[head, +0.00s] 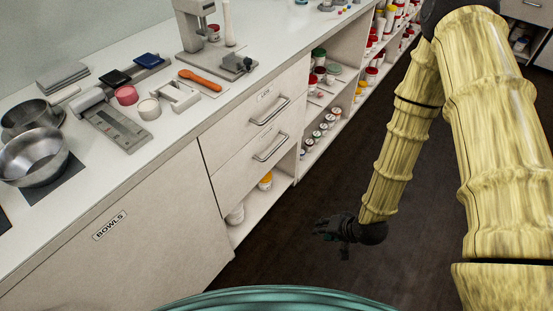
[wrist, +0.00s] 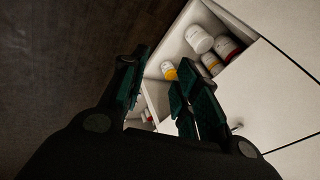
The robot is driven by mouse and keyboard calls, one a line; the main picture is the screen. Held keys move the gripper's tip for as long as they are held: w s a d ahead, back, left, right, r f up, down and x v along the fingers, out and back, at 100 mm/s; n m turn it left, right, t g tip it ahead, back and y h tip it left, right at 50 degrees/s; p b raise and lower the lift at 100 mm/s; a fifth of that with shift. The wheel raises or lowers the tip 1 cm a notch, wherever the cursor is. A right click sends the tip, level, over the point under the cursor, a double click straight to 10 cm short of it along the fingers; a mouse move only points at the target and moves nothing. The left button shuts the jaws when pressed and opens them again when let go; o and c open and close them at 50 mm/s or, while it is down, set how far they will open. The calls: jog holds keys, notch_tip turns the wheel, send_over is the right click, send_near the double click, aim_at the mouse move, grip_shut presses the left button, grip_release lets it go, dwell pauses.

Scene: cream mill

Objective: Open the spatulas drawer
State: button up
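Two closed drawers sit one above the other in the white counter in the head view. The upper drawer (head: 237,118) has a bar handle (head: 270,111) and a small label (head: 264,95), too small to read surely. The lower drawer (head: 240,172) has its own bar handle (head: 271,148); I see no readable label on it. No label that I can read says spatulas. My gripper (head: 331,238) hangs low over the dark floor, right of the drawers and apart from them. In the wrist view my gripper (wrist: 160,72) has its fingers spread, with nothing between them.
A cabinet front marked BOWLS (head: 110,226) stands left of the drawers. An open shelf (head: 252,220) with containers lies below them. More open shelves (head: 320,105) with jars stand to the right. Metal bowls (head: 35,157) and a scale (head: 118,126) are on the countertop. The floor (head: 290,262) around my gripper is clear.

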jog(key=w+a+m+t+y+b, duration=0.2)
jog(key=w+a+t+y+b, duration=0.15)
jog(key=w+b, duration=0.75)
jog(key=m+y+b, duration=0.1)
jog(key=y+b, duration=0.4)
jog(key=b, duration=0.5)
send_near(276, 147)
jog(key=shift+t, duration=0.35)
jog(key=b+x, duration=0.1)
jog(key=x, duration=0.2)
jog(key=b+x, duration=0.1)
jog(key=x, duration=0.2)
jog(key=f+b+x, duration=0.1)
jog(key=x, duration=0.3)
jog(key=shift+s, duration=0.1)
grip_shut()
